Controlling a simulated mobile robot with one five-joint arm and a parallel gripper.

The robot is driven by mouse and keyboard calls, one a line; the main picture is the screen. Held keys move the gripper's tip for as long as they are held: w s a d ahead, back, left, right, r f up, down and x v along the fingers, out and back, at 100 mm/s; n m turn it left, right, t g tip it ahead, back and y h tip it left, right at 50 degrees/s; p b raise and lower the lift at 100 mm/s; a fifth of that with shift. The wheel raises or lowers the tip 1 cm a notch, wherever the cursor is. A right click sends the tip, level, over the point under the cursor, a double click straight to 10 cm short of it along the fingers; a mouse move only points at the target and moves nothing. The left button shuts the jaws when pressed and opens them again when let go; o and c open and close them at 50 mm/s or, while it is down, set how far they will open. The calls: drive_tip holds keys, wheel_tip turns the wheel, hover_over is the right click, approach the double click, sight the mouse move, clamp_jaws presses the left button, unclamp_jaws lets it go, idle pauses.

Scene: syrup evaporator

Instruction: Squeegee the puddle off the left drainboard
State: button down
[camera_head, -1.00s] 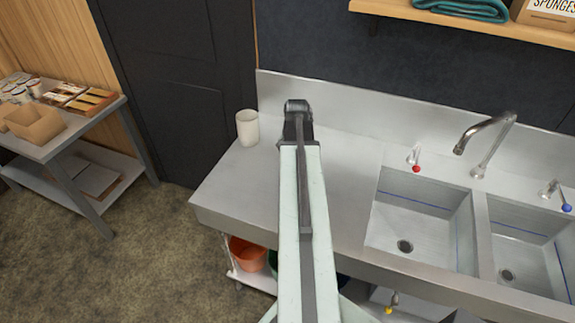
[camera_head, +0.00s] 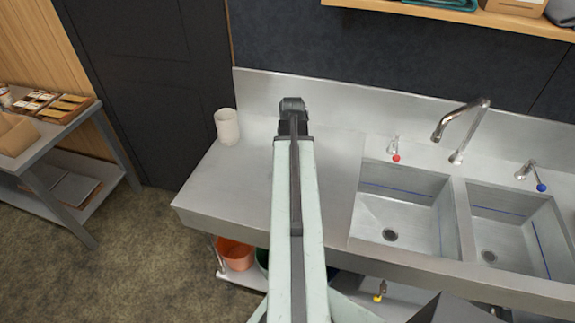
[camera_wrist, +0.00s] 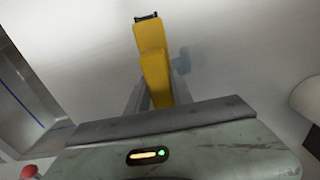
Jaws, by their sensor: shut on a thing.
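My gripper (camera_wrist: 158,92) is shut on a yellow tool (camera_wrist: 153,55), which looks like the squeegee, in the wrist view. Its yellow body points away from the jaws and ends in a dark edge. The left drainboard (camera_head: 230,180) is the bare steel counter left of the sinks in the head view. My arm reaches over it toward the backsplash and hides its middle strip. The tool is hidden behind my arm in the head view. I cannot make out a clear puddle. A faint bluish patch beside the tool in the wrist view could be a reflection or water.
A white cup (camera_head: 227,126) stands at the drainboard's back left. Two sink basins (camera_head: 400,215) with a faucet (camera_head: 462,130) and red and blue knobs lie to the right. An orange bucket (camera_head: 236,254) is below. A side table (camera_head: 50,140) stands far left.

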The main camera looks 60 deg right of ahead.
drive_tip(key=shift+s+d, duration=0.15)
drive_tip(key=shift+s, duration=0.45)
drive_tip(key=shift+s+d, duration=0.15)
drive_tip(key=shift+s, duration=0.4)
drive_tip(key=shift+s+a, duration=0.3)
drive_tip(key=shift+a, duration=0.4)
drive_tip(key=shift+w, duration=0.25)
drive_tip(key=shift+w+a, duration=0.3)
drive_tip(key=shift+w, duration=0.5)
drive_tip(key=shift+w+a, duration=0.25)
drive_tip(key=shift+w, duration=0.5)
drive_tip(key=shift+w+a+r, duration=0.1)
drive_tip(key=shift+w+a, duration=0.25)
drive_tip(key=shift+w, duration=0.8)
drive_tip(key=shift+w+a+f, duration=0.1)
drive_tip(key=shift+w+a, duration=0.2)
drive_tip(key=shift+w, duration=0.8)
drive_tip(key=shift+w+a+r, duration=0.1)
drive_tip(key=shift+w+a, duration=0.25)
drive_tip(key=shift+w, duration=0.8)
drive_tip(key=shift+w, duration=0.15)
